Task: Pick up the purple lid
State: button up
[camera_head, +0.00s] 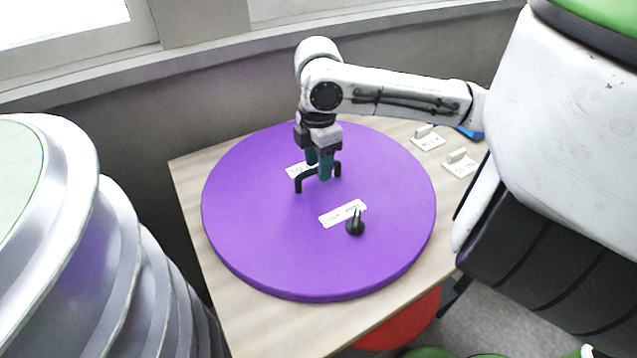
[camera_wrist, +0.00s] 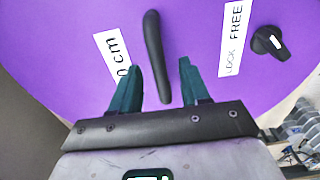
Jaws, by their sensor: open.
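The purple lid (camera_head: 260,245) is a large round disc lying flat on a wooden table. It fills most of the wrist view (camera_wrist: 210,100). A black bar handle (camera_head: 300,184) stands on its upper middle; in the wrist view the handle (camera_wrist: 155,55) runs lengthwise between my fingers.
The wooden table (camera_head: 290,338) shows around the lid. Small white labelled cards (camera_head: 428,140) with grey blocks lie at the table's right. A ribbed grey form (camera_head: 120,240) stands at the left, and a wall runs behind the table. A red round thing (camera_head: 405,322) is below the table's front edge.

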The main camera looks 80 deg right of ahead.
jog(key=shift+c, duration=0.4)
grip_shut()
jog(key=shift+r, duration=0.1)
dwell(0.8)
